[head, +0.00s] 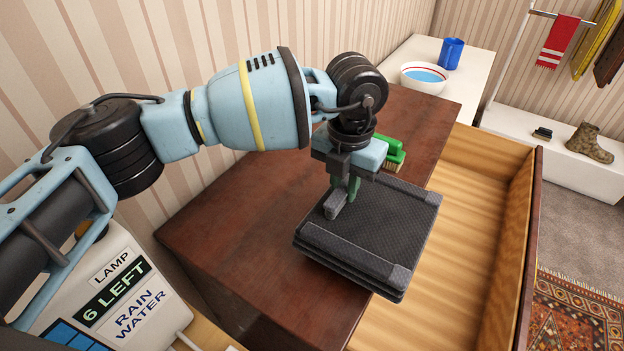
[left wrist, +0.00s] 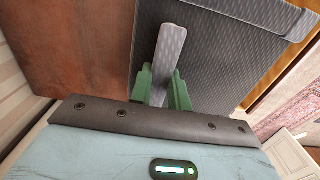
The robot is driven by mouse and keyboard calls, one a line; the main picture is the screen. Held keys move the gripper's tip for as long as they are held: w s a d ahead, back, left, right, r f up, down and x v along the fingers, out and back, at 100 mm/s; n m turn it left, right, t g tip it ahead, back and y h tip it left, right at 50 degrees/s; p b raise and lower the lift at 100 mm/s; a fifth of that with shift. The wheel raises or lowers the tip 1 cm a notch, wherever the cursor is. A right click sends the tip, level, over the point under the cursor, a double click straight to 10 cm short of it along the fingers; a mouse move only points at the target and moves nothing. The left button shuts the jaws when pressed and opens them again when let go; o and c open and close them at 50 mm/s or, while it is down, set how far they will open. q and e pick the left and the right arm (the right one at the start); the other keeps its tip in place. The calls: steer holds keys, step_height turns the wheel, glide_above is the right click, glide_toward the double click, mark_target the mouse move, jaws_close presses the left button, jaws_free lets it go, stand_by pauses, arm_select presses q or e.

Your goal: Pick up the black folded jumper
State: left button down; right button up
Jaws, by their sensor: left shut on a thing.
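The black folded jumper (head: 385,225) is a dark grey, layered square with lighter grey corner patches. It is at the dark wooden top (head: 235,215), with its right side out past the top's edge. My left gripper (head: 345,190) points down over its left part. The green fingers are shut on a raised light grey strip of the jumper. The left wrist view also shows this strip between the fingers (left wrist: 165,88), with the jumper (left wrist: 225,60) behind it. I cannot tell whether the jumper is touching the top. My right gripper is out of view.
A green brush (head: 394,155) lies just behind the jumper. An open wooden drawer or box (head: 455,250) is to the right. A white bowl (head: 423,78) and blue mug (head: 452,53) stand on a white surface at the back. The wooden top is clear left of the jumper.

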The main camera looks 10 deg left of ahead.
mark_target(378, 209)
arm_select(q)
steer(key=d, duration=0.4)
steer(key=s+d, duration=0.1)
steer(key=d, duration=0.1)
steer(key=shift+d+r+b, duration=0.3)
steer(key=shift+r+b, duration=0.1)
